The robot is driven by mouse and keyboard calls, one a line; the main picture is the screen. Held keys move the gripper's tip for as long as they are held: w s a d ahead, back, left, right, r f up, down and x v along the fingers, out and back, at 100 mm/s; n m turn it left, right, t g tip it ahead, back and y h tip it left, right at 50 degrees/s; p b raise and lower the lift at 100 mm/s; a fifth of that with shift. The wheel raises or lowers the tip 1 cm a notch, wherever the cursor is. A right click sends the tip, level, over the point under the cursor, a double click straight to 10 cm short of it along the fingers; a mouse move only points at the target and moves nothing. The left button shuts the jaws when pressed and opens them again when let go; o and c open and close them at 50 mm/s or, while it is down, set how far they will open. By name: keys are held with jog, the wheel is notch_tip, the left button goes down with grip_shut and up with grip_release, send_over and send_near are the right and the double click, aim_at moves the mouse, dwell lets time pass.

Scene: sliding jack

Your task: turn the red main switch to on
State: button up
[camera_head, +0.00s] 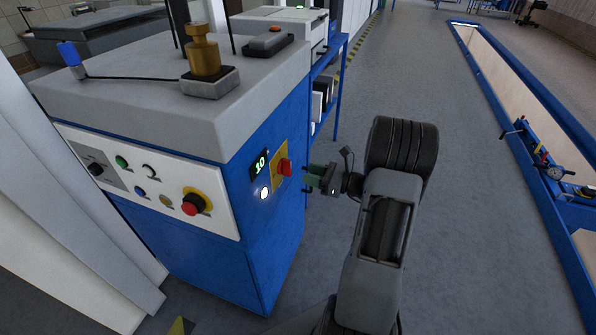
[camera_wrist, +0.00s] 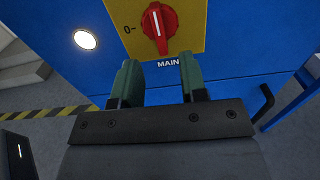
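The red main switch (camera_head: 285,167) sits on a yellow plate (camera_head: 279,158) on the blue side of the machine cabinet. In the wrist view the red knob (camera_wrist: 158,24) stands with its handle roughly upright, a "0" mark to its left and the label "MAIN" below it. My gripper (camera_head: 311,181) is just to the right of the switch in the head view, facing it. In the wrist view its two green fingers (camera_wrist: 159,83) are apart, with nothing between them, and lie below the knob. I see no contact with the knob.
A lit white round lamp (camera_wrist: 85,39) is left of the switch, and a display reading "10" (camera_head: 260,163) is above that lamp. A red emergency button (camera_head: 193,204) is on the white front panel. A blue rack (camera_head: 338,85) stands behind the cabinet.

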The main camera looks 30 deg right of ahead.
jog(key=v, duration=0.7)
jog(key=shift+d, duration=0.1)
dwell(0.4)
